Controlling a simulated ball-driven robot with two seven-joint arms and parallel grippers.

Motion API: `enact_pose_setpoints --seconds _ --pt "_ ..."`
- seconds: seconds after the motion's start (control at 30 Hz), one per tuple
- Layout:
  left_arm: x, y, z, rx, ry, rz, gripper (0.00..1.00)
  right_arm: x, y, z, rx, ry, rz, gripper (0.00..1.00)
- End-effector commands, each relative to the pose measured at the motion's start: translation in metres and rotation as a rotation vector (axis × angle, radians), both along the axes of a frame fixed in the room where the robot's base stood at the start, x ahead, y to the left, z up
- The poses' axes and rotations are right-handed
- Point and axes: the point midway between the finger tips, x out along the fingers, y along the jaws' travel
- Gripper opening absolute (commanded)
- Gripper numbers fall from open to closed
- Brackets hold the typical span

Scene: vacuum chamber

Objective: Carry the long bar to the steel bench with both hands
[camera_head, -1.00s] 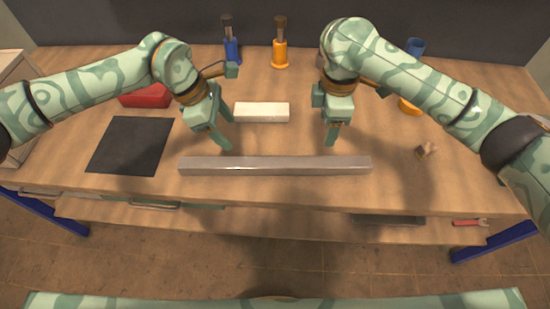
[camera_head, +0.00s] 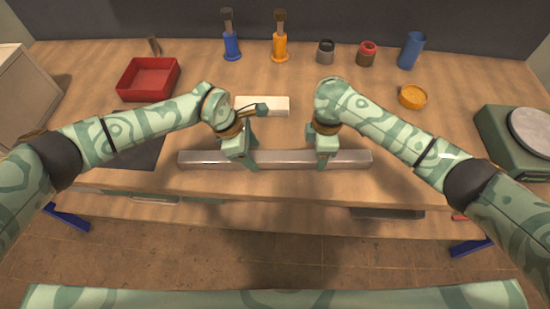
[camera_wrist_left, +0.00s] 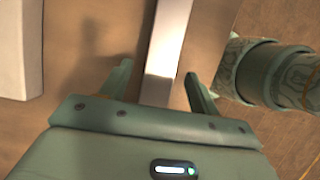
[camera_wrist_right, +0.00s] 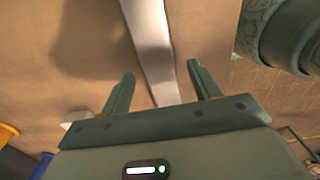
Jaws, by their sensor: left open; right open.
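The long grey bar (camera_head: 285,160) lies across the front of a wooden workbench (camera_head: 195,62). My left gripper (camera_head: 246,160) is open at the bar, left of its middle. In the left wrist view the bar (camera_wrist_left: 170,35) runs between the open fingers (camera_wrist_left: 158,74). My right gripper (camera_head: 322,160) is open at the bar, right of its middle. In the right wrist view the bar (camera_wrist_right: 148,30) runs between its open fingers (camera_wrist_right: 161,72). Neither gripper is shut on the bar. I cannot make out a steel bench.
A white block (camera_head: 270,104) lies just behind the bar. A red tray (camera_head: 150,78), blue and orange holders (camera_head: 280,46), jars (camera_head: 366,54), a blue cup (camera_head: 411,50) and an orange dish (camera_head: 412,96) stand farther back. A green scale-like device (camera_head: 500,140) is at right.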

Motion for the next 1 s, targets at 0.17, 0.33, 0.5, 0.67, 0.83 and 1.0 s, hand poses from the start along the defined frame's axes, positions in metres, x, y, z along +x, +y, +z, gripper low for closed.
enact_pose_setpoints --seconds 0.17,0.33,0.5,0.67,0.83,1.0 --pt "0.000 -0.008 -0.019 -0.001 0.000 0.001 0.62 0.000 0.000 -0.021 0.000 0.001 -0.001 0.62" --pt "0.000 -0.011 -0.026 -0.001 -0.001 -0.001 0.62 0.000 0.000 -0.028 0.000 0.000 0.000 0.62" --pt "0.000 -0.011 -0.027 0.000 -0.001 -0.001 0.62 0.000 0.000 -0.029 -0.001 0.000 0.001 0.62" --pt "0.000 -0.011 -0.027 0.000 -0.001 -0.001 0.45 0.000 0.000 -0.029 0.000 0.000 0.000 0.45" --pt "0.000 -0.011 -0.026 0.000 -0.001 -0.001 0.00 0.000 0.000 -0.029 0.000 0.000 0.000 0.00" --pt "0.000 -0.011 -0.026 0.000 -0.001 -0.001 0.00 0.000 0.000 -0.029 0.000 0.000 0.000 0.00"
